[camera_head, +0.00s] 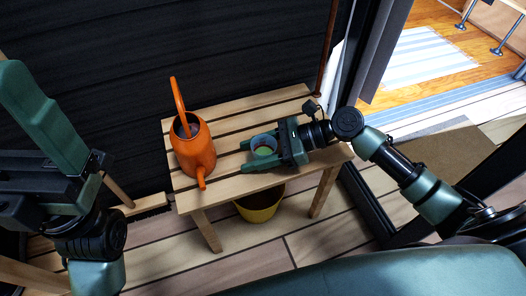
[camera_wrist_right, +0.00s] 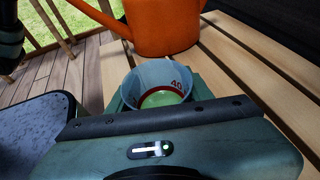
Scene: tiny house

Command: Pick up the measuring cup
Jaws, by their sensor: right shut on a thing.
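The measuring cup (camera_head: 263,147) is a small translucent bluish cup with a red line and green inside. It is on or just above the slatted wooden table (camera_head: 245,112); I cannot tell whether it touches the slats. My right gripper (camera_head: 250,158) reaches in from the right and is shut on the cup, with a finger on each side. In the right wrist view the cup (camera_wrist_right: 163,84) shows its open rim and part of a printed number, just beyond the gripper body. My left gripper (camera_head: 45,115) shows large at the left; its fingertips are not clear.
An orange watering can (camera_head: 196,150) stands on the table left of the cup, its spout toward the front. A yellow pot (camera_head: 260,207) sits on the floor under the table. A dark wall is behind; a doorway is at the right.

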